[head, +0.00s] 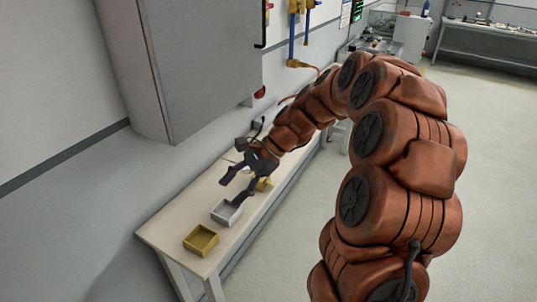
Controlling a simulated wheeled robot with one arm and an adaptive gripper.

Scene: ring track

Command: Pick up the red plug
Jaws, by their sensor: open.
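My gripper (233,186) is open over the bench, just above and behind the grey box, with its dark fingers spread. I see nothing between the fingers. I cannot make out a red plug on the bench; my gripper and arm cover part of the top. A small red item (260,92) shows at the wall, right of the cabinet's lower edge. It is too small to tell whether it is a plug.
The narrow pale bench (165,234) runs along the wall. On it are a grey box (226,212), a yellow box (201,240) and a yellow item (264,184) partly behind my gripper. A grey wall cabinet (195,60) overhangs the bench. Floor at right is clear.

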